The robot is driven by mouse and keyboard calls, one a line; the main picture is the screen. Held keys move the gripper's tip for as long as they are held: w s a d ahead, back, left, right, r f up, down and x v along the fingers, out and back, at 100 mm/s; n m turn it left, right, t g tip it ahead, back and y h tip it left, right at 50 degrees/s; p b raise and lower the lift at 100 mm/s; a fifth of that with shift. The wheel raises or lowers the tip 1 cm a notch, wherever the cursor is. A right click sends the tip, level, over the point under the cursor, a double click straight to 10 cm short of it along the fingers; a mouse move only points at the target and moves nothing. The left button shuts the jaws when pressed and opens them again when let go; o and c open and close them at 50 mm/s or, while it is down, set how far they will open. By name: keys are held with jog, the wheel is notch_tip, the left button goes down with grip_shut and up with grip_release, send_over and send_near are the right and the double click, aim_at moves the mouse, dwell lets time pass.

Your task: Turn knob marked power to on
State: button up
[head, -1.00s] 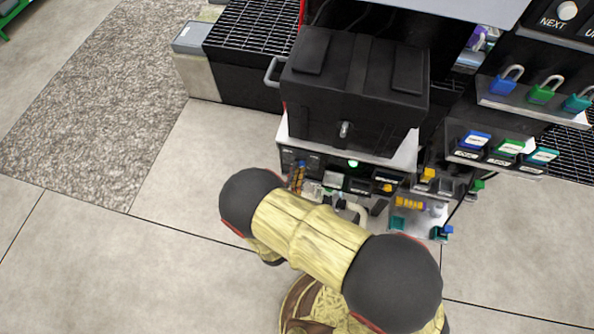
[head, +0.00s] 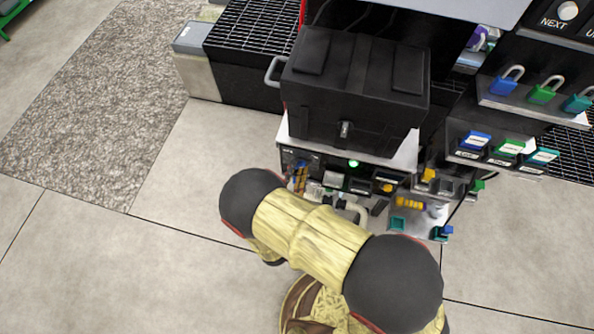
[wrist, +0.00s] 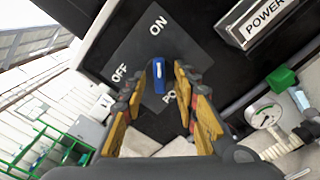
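The power knob (wrist: 159,78) is a blue lever with a white line, on a dark grey plate (wrist: 131,58) marked OFF at left, ON at top and a partly hidden word below. Its white line points up in the wrist view, roughly toward ON. My gripper (wrist: 165,85) has its yellow fingers on either side of the knob. They stand apart, with a visible gap on the right side; contact on the left cannot be told. In the head view my gripper (head: 299,182) is at the left of the low front panel, largely hidden by my arm.
A POWER label (wrist: 262,20) sits right of the plate. A green block (wrist: 281,79) and a round gauge-like fitting (wrist: 263,115) are at the right. A black case (head: 355,90) stands above the panel. A green lamp (head: 353,163) is lit. Floor at left is clear.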

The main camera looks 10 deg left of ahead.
jog(key=shift+s, duration=0.1)
jog(key=s, duration=0.7)
jog(key=shift+s+a, duration=0.15)
jog(key=shift+a, duration=0.15)
dwell(0.4)
